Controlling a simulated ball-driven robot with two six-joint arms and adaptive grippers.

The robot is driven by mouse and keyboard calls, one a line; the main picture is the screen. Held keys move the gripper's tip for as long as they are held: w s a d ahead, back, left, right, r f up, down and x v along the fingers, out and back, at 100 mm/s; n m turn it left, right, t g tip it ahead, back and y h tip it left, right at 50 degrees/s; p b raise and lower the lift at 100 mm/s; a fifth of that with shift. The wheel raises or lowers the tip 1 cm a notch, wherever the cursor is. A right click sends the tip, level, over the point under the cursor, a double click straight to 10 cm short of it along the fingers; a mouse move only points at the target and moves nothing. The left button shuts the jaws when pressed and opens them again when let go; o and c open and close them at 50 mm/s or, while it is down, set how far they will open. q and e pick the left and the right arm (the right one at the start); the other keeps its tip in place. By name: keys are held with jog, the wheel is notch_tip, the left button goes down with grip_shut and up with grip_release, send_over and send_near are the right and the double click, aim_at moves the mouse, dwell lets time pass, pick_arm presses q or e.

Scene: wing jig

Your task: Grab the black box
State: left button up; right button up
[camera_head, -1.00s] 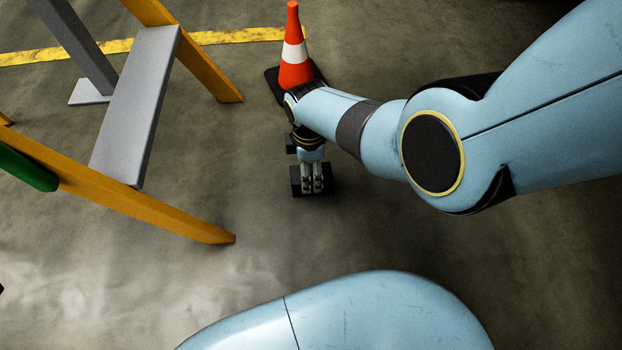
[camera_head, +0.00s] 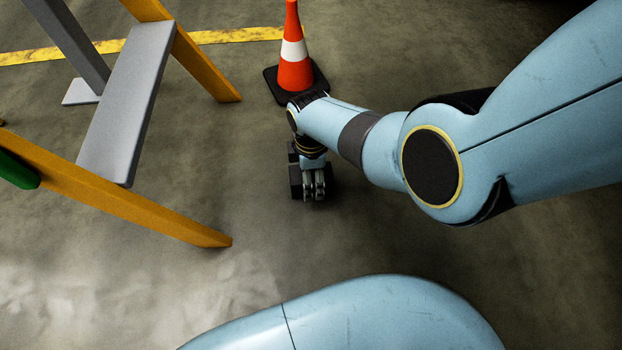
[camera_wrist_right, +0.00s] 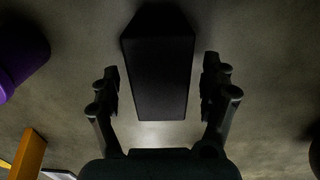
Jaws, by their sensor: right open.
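The black box (camera_wrist_right: 158,75) shows in the right wrist view as a dark block between the two fingers of my right gripper (camera_wrist_right: 160,85). The fingers are spread, with a strip of floor visible on each side of the box. In the head view the black box (camera_head: 296,180) is on the floor, largely hidden behind my right gripper (camera_head: 314,192), which is over it. My right gripper is open and not closed on the box. My left gripper is not in view.
An orange and white cone (camera_head: 294,65) stands just beyond my right wrist. An orange-legged frame with a grey step (camera_head: 130,105) stands at the left. A purple object (camera_wrist_right: 20,45) shows in the wrist view. The floor between the frame and box is clear.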

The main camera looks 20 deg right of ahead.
jog(key=c, duration=1.4)
